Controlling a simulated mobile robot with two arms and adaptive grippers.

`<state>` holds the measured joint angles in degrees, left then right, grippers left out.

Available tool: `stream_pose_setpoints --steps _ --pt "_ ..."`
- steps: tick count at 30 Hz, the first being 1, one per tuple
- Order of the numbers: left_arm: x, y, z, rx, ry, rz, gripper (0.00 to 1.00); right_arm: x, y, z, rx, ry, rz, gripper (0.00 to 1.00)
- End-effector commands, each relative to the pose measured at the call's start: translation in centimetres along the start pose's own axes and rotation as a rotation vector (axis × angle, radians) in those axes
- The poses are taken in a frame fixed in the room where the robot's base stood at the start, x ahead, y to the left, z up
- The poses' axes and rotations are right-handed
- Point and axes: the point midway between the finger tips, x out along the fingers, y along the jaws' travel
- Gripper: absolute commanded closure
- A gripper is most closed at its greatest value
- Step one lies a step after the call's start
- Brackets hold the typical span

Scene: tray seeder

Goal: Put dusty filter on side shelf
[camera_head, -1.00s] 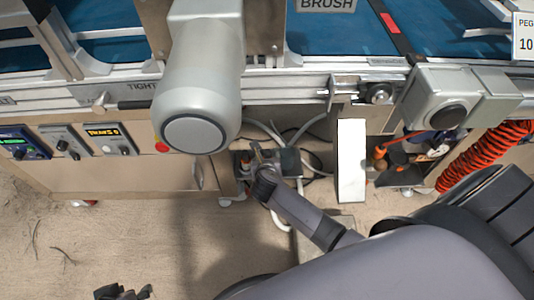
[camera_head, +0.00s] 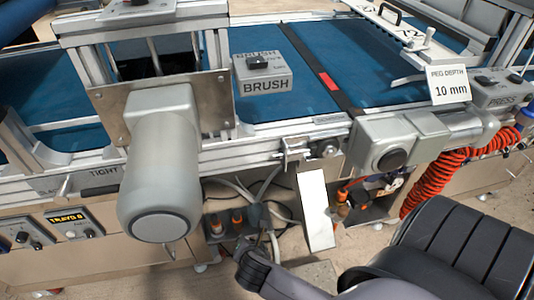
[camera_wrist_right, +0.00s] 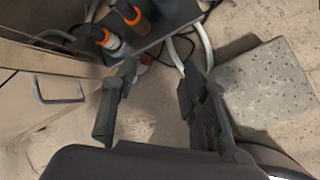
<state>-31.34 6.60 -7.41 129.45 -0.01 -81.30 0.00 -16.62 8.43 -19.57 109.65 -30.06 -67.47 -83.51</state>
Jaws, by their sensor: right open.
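I cannot make out a dusty filter for certain in either view. A low grey shelf (camera_wrist_right: 178,18) holds orange-capped bottles (camera_wrist_right: 136,18) at the top of the right wrist view. Those bottles also show under the machine in the head view (camera_head: 237,220); I cannot tell whether this is the side shelf. My right gripper (camera_wrist_right: 157,76) is open, with nothing between its fingers, above the floor in front of that shelf. In the head view, my right gripper (camera_head: 250,248) is low in front of the machine, partly hidden by its wrist. My left gripper is out of view.
A white panel (camera_head: 316,210) hangs tilted beside pale hoses (camera_wrist_right: 198,45). Another low compartment (camera_head: 372,208) holds orange-handled items. A red coiled hose (camera_head: 432,182) hangs at right. A cabinet handle (camera_wrist_right: 58,90) is left of my gripper. A speckled slab (camera_wrist_right: 265,88) lies at right.

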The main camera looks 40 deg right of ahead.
Motion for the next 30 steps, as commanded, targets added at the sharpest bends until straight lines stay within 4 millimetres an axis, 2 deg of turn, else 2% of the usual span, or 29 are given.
stream_pose_setpoints --steps 3,9,12,15,21,30 --pt "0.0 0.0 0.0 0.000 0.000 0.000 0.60 -1.7 -2.5 -0.8 0.427 0.086 -0.081 0.60" --pt "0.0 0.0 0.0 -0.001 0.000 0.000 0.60 -5.0 -5.8 -2.1 1.120 0.170 -0.266 0.60" --pt "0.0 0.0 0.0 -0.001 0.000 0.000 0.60 -6.7 -6.9 -2.6 1.399 0.183 -0.363 0.60" --pt "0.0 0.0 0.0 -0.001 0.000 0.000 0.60 -8.0 -7.6 -2.9 1.601 0.183 -0.441 0.60" --pt "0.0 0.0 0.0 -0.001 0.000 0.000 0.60 -9.1 -8.1 -3.2 1.774 0.174 -0.513 0.60" --pt "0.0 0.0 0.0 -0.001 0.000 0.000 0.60 -9.1 -8.1 -3.2 1.781 0.173 -0.515 0.60"
